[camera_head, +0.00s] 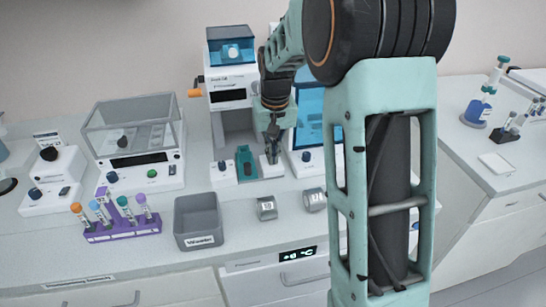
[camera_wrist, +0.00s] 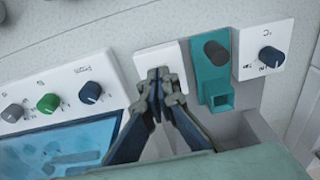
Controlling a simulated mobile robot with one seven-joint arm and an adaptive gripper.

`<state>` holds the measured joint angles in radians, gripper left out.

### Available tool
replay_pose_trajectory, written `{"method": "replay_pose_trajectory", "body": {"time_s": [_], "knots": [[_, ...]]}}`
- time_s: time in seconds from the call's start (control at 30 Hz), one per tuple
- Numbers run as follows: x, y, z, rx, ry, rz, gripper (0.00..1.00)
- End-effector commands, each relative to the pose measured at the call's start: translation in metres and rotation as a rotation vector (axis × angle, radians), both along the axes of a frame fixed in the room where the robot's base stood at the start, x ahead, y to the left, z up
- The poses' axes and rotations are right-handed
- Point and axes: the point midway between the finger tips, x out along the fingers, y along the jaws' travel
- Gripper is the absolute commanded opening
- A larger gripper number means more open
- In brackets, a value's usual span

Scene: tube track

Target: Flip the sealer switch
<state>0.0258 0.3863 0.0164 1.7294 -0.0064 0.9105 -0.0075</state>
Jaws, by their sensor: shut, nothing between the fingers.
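The sealer (camera_head: 232,87) is a white machine with a blue-topped box, standing at the back of the counter. At its base is a small white panel (camera_head: 271,170), which also shows in the wrist view (camera_wrist: 172,53). My gripper (camera_head: 272,150) is over this panel, pointing down. In the wrist view my gripper (camera_wrist: 158,75) has its fingertips together with nothing between them, in front of the panel. The fingers cover the panel's middle, so no switch can be made out. I cannot tell whether the fingertips touch it.
A teal holder (camera_wrist: 215,72) and a white panel with a blue knob (camera_wrist: 268,56) stand right beside it in the wrist view. A blue-windowed machine (camera_head: 308,105) is on the other side. A grey bin (camera_head: 199,220) and a purple tube rack (camera_head: 122,229) stand in front.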

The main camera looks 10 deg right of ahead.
Motion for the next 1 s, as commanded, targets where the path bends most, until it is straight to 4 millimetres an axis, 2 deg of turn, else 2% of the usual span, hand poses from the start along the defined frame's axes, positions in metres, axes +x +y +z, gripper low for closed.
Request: {"method": "replay_pose_trajectory", "body": {"time_s": [0.03, 0.53, 1.0], "knots": [[-0.005, 0.0, -0.005, 0.0, 0.017, 0.0, 0.0], [-0.007, 0.0, -0.011, 0.0, 0.029, 0.0, 0.0], [0.011, 0.0, -0.007, 0.0, 0.02, 0.0, 0.0]]}}
